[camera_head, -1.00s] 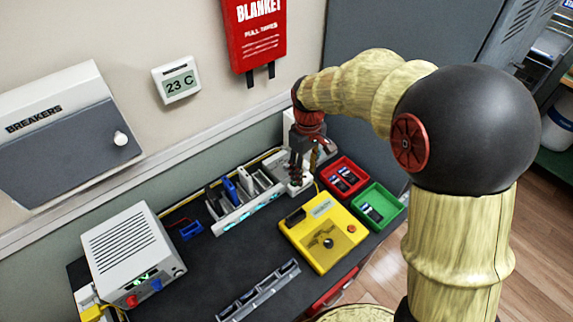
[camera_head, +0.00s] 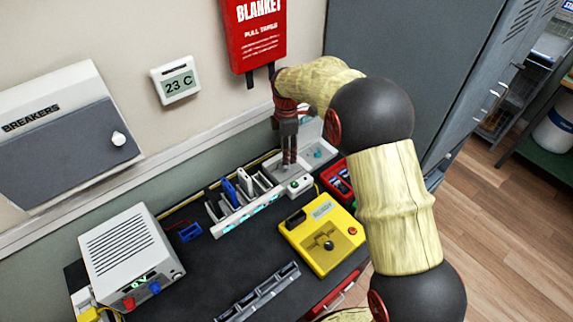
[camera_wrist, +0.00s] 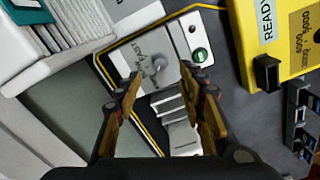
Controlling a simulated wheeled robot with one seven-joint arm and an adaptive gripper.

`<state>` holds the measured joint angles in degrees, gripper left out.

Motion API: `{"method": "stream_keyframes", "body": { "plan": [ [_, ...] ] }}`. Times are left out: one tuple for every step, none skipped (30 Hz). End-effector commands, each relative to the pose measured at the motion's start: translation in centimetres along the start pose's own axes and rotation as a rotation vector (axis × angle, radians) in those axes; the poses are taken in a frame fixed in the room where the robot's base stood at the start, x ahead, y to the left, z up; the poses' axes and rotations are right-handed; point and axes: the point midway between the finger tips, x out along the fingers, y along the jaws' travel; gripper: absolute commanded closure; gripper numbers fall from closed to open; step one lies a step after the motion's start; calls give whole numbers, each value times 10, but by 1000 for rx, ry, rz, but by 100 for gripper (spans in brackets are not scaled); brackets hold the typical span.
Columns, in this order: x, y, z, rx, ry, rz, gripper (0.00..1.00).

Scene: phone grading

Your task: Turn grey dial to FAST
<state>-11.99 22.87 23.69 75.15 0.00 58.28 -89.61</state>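In the head view my gripper (camera_head: 289,162) points down over the back end of the bench, where the dial cannot be made out.
A charging rack (camera_head: 247,212) with several phones stands left of my gripper. The yellow tester (camera_head: 318,258) is in front, with a red tray (camera_head: 327,178) behind it, partly hidden by my arm. A grey power supply (camera_head: 127,255) stands far left.

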Motion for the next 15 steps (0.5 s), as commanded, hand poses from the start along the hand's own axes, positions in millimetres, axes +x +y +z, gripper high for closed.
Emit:
{"method": "stream_keyframes", "body": {
  "plan": [
    [8,-1,0,0,0,-3,60],
    [12,-1,0,1,0,-2,60],
    [18,-1,0,1,0,-2,60],
    [23,-1,0,1,0,-3,60],
    [28,-1,0,1,0,-3,60],
    [34,-1,0,1,0,-3,60],
    [39,-1,0,2,0,-3,60],
    [44,-1,0,2,0,-2,60],
    [50,-1,0,2,0,-2,60],
    [54,-1,0,2,0,-2,60],
    [57,-1,0,2,0,-2,60],
    [61,0,0,2,0,-1,60],
    [64,0,0,2,0,-1,60],
    [65,0,0,2,0,0,60],
    [67,0,0,2,0,0,60]
  ]
}}
